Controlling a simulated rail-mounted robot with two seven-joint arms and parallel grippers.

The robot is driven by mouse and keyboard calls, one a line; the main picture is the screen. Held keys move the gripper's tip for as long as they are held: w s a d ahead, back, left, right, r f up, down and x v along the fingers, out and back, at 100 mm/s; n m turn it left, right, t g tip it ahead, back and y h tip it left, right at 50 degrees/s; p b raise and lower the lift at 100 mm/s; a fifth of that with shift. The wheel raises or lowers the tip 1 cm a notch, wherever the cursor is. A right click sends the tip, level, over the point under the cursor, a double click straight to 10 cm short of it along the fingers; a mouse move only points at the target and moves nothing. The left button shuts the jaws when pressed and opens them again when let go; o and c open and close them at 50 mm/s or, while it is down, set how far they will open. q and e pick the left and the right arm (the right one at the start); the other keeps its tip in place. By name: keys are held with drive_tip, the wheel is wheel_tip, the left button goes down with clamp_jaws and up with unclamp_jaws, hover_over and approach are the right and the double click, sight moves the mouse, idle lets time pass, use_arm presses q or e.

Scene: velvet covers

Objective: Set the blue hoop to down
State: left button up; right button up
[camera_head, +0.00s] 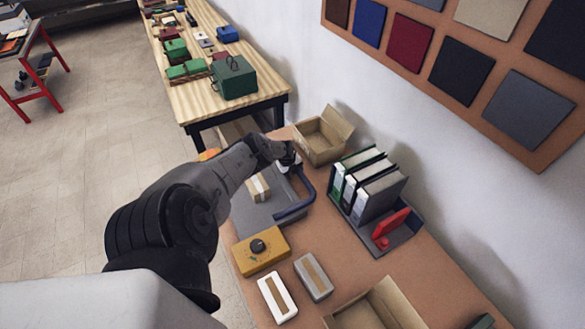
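The blue hoop (309,192) is a dark blue bent bar on a grey flat base (249,218) on the brown table. One end of the bar meets the base near its front right corner; the far end runs up beside my gripper. How far the hoop is tilted is hard to tell. My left gripper (290,163) is at the far end of the hoop, very close to it or touching. Its fingers are small and partly hidden by my own arm, so their opening does not show. My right gripper is not in view.
A small box (258,187) lies on the base. An open cardboard box (322,137) stands just beyond my gripper. Binders (370,185) and a red lever (390,229) are to the right. A yellow box with a black knob (261,251) and two small packets are nearer.

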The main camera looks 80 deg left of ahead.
use_arm(q)
drive_tip(key=p+v, duration=0.2)
drive_tip(key=v, duration=0.1)
drive_tip(key=p+v, duration=0.3)
drive_tip(key=shift+w+a+r, duration=0.1)
drive_tip(key=shift+w, duration=0.15)
drive_tip(key=p+v, duration=0.3)
drive_tip(key=v, duration=0.4)
drive_tip(key=shift+s+r+p, duration=0.2)
drive_tip(key=shift+s+p, duration=0.15)
drive_tip(key=shift+p, duration=0.05)
drive_tip(key=shift+c, duration=0.5)
